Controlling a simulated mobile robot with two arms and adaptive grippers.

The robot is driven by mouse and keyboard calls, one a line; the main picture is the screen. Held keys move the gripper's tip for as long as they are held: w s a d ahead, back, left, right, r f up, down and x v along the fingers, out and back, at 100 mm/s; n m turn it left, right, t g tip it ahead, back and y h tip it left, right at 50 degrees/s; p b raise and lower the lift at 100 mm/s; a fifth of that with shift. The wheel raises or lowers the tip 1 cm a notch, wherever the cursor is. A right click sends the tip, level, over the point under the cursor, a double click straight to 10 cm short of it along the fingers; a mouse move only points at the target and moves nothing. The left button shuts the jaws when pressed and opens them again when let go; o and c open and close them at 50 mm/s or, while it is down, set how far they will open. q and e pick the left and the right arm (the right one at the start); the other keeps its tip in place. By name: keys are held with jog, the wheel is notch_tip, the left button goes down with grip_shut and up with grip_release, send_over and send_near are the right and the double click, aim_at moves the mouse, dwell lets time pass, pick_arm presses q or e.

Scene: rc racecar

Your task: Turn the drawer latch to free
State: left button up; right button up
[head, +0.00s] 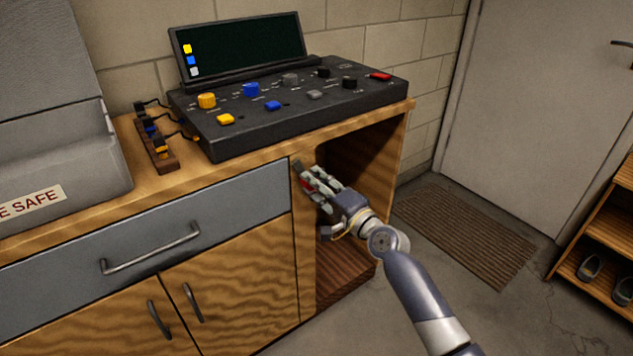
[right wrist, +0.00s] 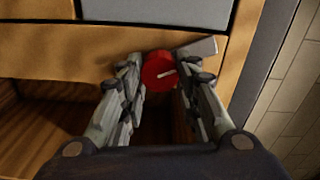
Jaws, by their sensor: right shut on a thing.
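The drawer latch is a red round knob (right wrist: 157,70) with a white mark and a grey flat bar (right wrist: 196,47) reaching to the right in the right wrist view. In the head view only a bit of red shows between the fingers. It sits on the wooden post (head: 303,250) right of the grey drawer (head: 190,232), which is closed and has a bar handle (head: 152,250). My right gripper (head: 309,184) is at the latch. In the right wrist view its fingers (right wrist: 158,78) are on both sides of the knob, shut on it. My left gripper is not in view.
An open cubby (head: 360,160) lies right of the post. On the worktop stand a black control console (head: 290,125), a small wooden block with plugs (head: 157,150) and a grey case (head: 60,140). A mat (head: 465,235) and shoe rack (head: 605,225) are at the right.

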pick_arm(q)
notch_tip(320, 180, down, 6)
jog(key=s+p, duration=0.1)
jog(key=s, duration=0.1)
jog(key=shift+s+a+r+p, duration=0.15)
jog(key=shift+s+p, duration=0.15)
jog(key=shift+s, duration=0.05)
pick_arm(e)
jog(key=shift+f+m, duration=0.15)
jog(key=shift+m, duration=2.55)
jog(key=o, duration=1.1)
jog(key=shift+c, duration=0.2)
jog(key=v, duration=1.2)
